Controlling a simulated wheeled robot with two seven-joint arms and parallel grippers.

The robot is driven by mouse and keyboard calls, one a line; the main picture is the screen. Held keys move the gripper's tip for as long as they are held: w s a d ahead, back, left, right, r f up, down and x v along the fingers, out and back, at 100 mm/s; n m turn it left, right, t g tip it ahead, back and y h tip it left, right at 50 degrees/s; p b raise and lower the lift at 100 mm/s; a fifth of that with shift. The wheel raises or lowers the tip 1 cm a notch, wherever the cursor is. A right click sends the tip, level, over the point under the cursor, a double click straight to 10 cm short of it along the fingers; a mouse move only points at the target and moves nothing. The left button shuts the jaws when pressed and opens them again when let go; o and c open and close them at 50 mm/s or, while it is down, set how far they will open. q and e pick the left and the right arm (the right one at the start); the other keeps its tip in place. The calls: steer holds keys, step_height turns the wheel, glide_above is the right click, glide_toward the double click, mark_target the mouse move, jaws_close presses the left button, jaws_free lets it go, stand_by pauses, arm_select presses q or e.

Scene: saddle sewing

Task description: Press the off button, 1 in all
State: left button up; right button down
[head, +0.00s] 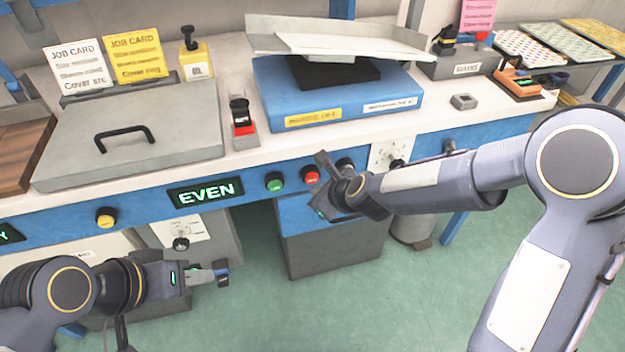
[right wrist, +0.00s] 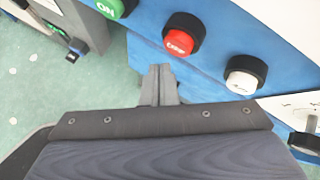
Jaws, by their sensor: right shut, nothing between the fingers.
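Three buttons sit in a row on the blue front panel. The green button (head: 274,182) reads "ON" in the right wrist view (right wrist: 110,7). The red button (head: 310,175) is beside it and has a small white label in the right wrist view (right wrist: 178,42) that I cannot read surely. A white button (right wrist: 242,80) with a black collar is at the right. My right gripper (head: 322,160) is shut and empty; its fingertips (right wrist: 160,72) appear just below the red button, apart from it. My left gripper (head: 220,273) is low at the left, its jaw opening unclear.
A lit display (head: 205,192) reads "EVEN", left of the buttons. A yellow button (head: 105,217) is further left. A dial plate (head: 385,155) is right of the buttons. The worktop above carries a blue base (head: 270,85) and a red-and-grey switch (head: 243,125). The floor in front is clear.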

steer(key=s, duration=0.2)
steer(key=s+d+b, duration=0.1)
steer(key=s, duration=0.1)
steer(key=shift+s+d, duration=0.15)
steer(key=shift+d, duration=0.05)
stand_by(0.6)
steer(key=s+d+r+n, duration=0.8)
steer(key=d+r+n, duration=0.1)
steer(key=d+n, duration=0.25)
steer(key=s+d+n+g+h, duration=0.2)
steer(key=s+d+n, duration=0.6)
steer(key=s+n, duration=0.5)
step_height(320, 180, up, 14)
steer(key=s+m+p, duration=0.1)
steer(key=p, duration=1.3)
steer(key=shift+p, duration=0.3)
